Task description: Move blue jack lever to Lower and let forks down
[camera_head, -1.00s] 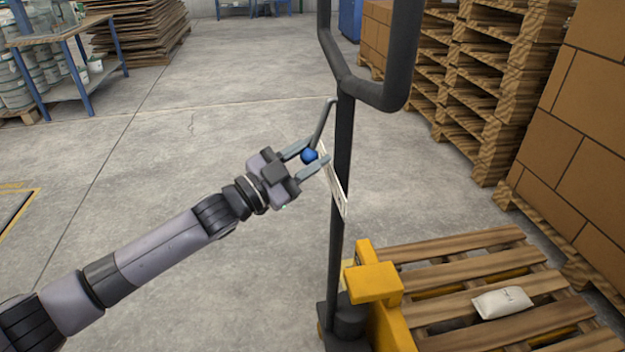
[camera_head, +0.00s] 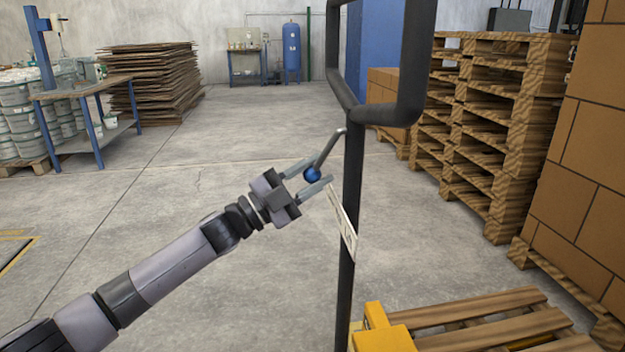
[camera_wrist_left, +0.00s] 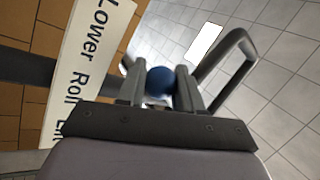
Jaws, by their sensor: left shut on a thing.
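The blue jack lever knob (camera_head: 311,174) sits on a bent grey lever (camera_head: 329,148) beside the dark upright handle post (camera_head: 352,190). My left gripper (camera_head: 316,176) is shut on the knob, one finger on each side of it. In the left wrist view the blue knob (camera_wrist_left: 160,81) shows between the fingertips (camera_wrist_left: 161,85). A white label plate (camera_head: 341,222) hangs on the post below the knob. In the left wrist view the plate (camera_wrist_left: 92,60) reads "Lower", "Roll" and a partly hidden word. My right gripper is out of view.
A wooden pallet (camera_head: 480,318) lies at the lower right. Stacked pallets (camera_head: 500,120) and brown boxes (camera_head: 575,150) stand on the right. A blue-legged bench (camera_head: 85,92) stands at the left. The floor left of the post is open.

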